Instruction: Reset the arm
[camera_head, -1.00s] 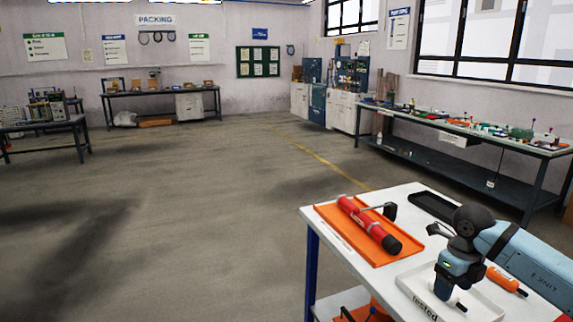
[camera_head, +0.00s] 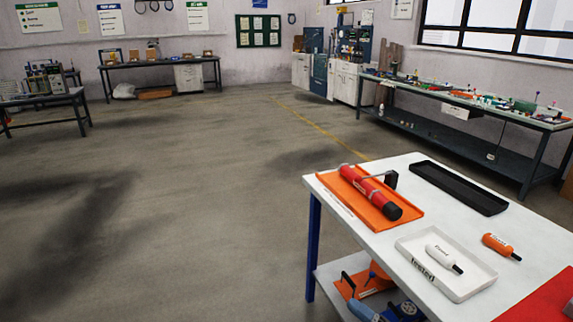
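Neither of my grippers shows in the head view. A white pump tube (camera_head: 440,256) with a dark tip lies in the white tray (camera_head: 478,288) marked "tested" on the white table. An orange tube (camera_head: 496,243) with a dark tip lies on the table just right of that tray. A red pump (camera_head: 366,190) with a black end lies in the orange tray (camera_head: 410,206) at the table's left side.
An empty black tray (camera_head: 458,188) lies at the table's back. A red mat (camera_head: 545,298) covers the near right corner. Blue and orange items (camera_head: 372,276) are on the lower shelf, partly cut off. A cluttered bench (camera_head: 460,135) stands behind; the floor to the left is clear.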

